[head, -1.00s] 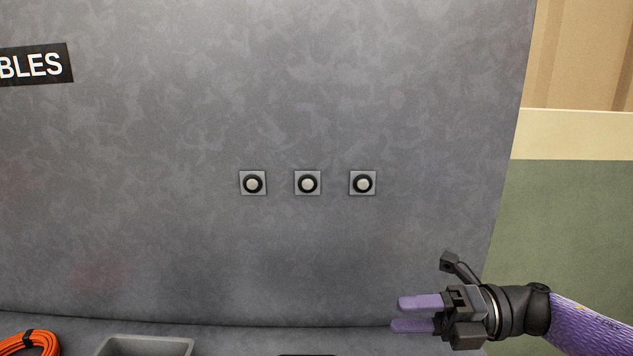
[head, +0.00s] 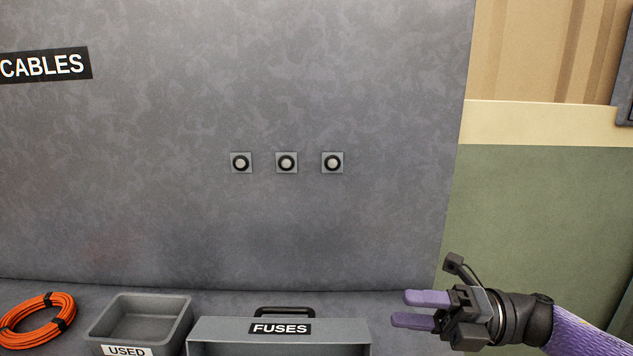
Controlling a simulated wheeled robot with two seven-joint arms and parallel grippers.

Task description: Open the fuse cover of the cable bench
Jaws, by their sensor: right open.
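A grey box labelled FUSES (head: 225,325) stands at the bottom of the head view, on the bench at the foot of the grey panel. A black handle (head: 285,311) shows at its top, behind the label. The lower part of the box is cut off by the frame edge, and I cannot tell from here how its cover sits. My right gripper (head: 420,309) is open and empty, to the right of the box and apart from it, its purple fingers pointing left. My left gripper is not in view.
A grey open tray labelled USED (head: 145,325) stands left of the box. A coiled orange cable (head: 38,322) lies farther left. The panel (head: 200,90) carries a CABLES sign (head: 42,65) and three round sockets or buttons (head: 286,163). A green wall (head: 535,220) is at right.

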